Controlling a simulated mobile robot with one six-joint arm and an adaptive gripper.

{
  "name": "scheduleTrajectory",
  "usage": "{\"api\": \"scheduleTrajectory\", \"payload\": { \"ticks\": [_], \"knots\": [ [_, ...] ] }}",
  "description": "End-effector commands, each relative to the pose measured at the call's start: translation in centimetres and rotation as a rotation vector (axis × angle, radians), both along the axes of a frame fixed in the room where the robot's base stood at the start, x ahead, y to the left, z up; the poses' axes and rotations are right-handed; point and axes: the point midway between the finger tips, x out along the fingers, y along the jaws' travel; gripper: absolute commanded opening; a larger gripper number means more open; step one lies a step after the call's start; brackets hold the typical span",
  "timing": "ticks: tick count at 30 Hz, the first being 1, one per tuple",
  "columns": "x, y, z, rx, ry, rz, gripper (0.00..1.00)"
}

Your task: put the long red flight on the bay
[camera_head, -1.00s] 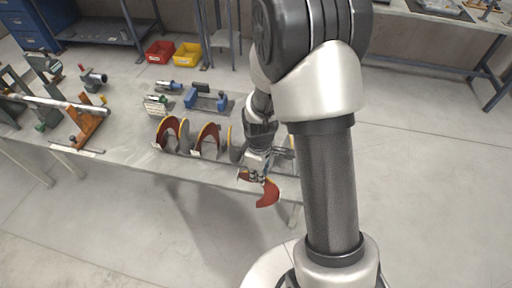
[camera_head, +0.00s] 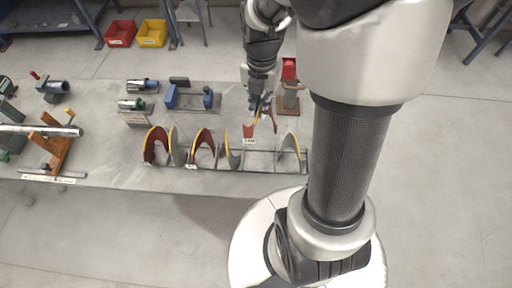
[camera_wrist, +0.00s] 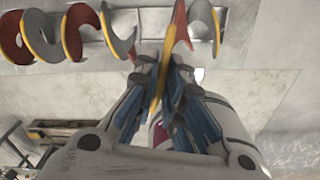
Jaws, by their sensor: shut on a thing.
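My gripper (camera_head: 262,106) is shut on a red flight (camera_head: 272,122) with a yellow edge. It holds the flight above the right part of a rack (camera_head: 262,174) of curved flights on the bench. In the wrist view the held flight (camera_wrist: 164,75) stands nearly edge-on between the blue-sided fingers. In the rack stand red flights (camera_head: 203,143) with yellow edges and grey flights (camera_head: 290,146). A gap lies under the held flight, between two grey flights. A small white tag (camera_head: 250,142) shows there. I cannot tell which place is the bay, or whether the held flight touches the rack.
A red stand (camera_head: 289,75) on a brown base is just right of my gripper. A blue fixture (camera_head: 190,99) and small cylinders lie left. A shaft on brown supports (camera_head: 59,145) is at far left. The bench (camera_head: 110,165) is clear left of the rack.

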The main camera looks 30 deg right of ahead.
Motion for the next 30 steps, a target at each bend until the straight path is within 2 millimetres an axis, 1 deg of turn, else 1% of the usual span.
{"api": "scheduleTrajectory", "payload": {
  "ticks": [1,6,12,15,18,21,26,30],
  "knots": [
    [-0.1,0.0,-1.1,0.001,0.003,0.002,0.0],
    [-0.2,0.0,-5.4,0.002,0.006,0.001,0.0],
    [-0.1,0.0,-10.3,0.002,0.004,0.0,0.0],
    [-0.1,0.0,-12.4,0.002,0.004,0.0,0.0],
    [-0.1,0.0,-13.9,0.001,0.003,0.0,0.0],
    [0.0,0.0,-14.7,0.001,0.001,0.0,0.0],
    [0.0,0.0,-15.4,0.0,0.0,0.0,0.0],
    [-0.1,0.0,-17.2,0.001,0.003,0.0,0.0]
  ]
}}
